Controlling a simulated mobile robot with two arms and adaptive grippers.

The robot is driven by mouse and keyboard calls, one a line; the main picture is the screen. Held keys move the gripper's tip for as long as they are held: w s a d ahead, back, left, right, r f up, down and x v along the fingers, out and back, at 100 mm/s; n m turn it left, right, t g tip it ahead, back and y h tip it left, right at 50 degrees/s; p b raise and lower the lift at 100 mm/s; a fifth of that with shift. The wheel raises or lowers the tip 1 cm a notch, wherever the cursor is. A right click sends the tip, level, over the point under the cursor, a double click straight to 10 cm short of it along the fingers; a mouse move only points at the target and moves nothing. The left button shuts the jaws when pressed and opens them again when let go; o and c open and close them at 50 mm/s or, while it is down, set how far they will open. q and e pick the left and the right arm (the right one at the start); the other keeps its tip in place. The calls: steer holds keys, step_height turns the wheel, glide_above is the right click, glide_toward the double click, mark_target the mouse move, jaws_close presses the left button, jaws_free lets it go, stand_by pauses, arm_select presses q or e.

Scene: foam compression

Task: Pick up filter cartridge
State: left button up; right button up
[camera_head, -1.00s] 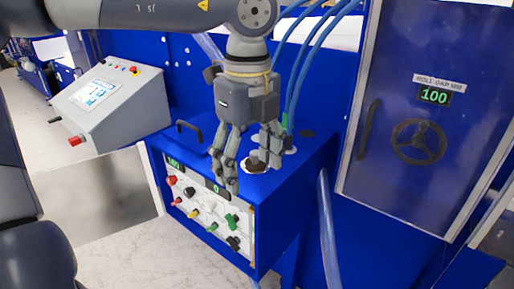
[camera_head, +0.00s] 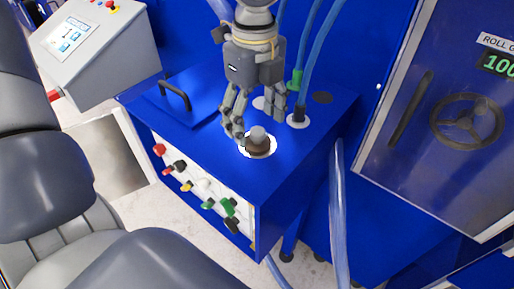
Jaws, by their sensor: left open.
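The filter cartridge appears to be the short brown-grey cylinder with a lighter grey top (camera_head: 258,141), standing upright in a white ring on top of the blue cabinet (camera_head: 300,150). My left gripper (camera_head: 256,118) comes down from the top, open and empty. Its fingers hang behind and to the left of the cartridge in the picture. The left fingers' tips are close to the cartridge's left side; I cannot tell whether they touch. The cartridge's top and front are unobstructed. My right gripper is not in view.
A black handle (camera_head: 175,94) stands on a lid at the cabinet's left. Blue hoses (camera_head: 315,55) rise from fittings behind the gripper. Coloured knobs (camera_head: 208,203) stick out of the front panel. A grey console (camera_head: 92,50) stands left, a door with a handwheel (camera_head: 466,122) right.

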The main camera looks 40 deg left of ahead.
mark_target(257, 130)
arm_select(q)
steer(key=shift+w+f+p, duration=0.2)
steer(key=shift+f+p, duration=0.5)
steer(key=shift+f, duration=0.05)
step_height(257, 130, down, 2)
steer(key=shift+w+f+p, duration=0.1)
steer(key=shift+w+p, duration=0.05)
steer(key=shift+p, duration=0.25)
steer(key=shift+f, duration=0.5)
steer(key=shift+c, duration=1.3)
steer(key=c, duration=1.3)
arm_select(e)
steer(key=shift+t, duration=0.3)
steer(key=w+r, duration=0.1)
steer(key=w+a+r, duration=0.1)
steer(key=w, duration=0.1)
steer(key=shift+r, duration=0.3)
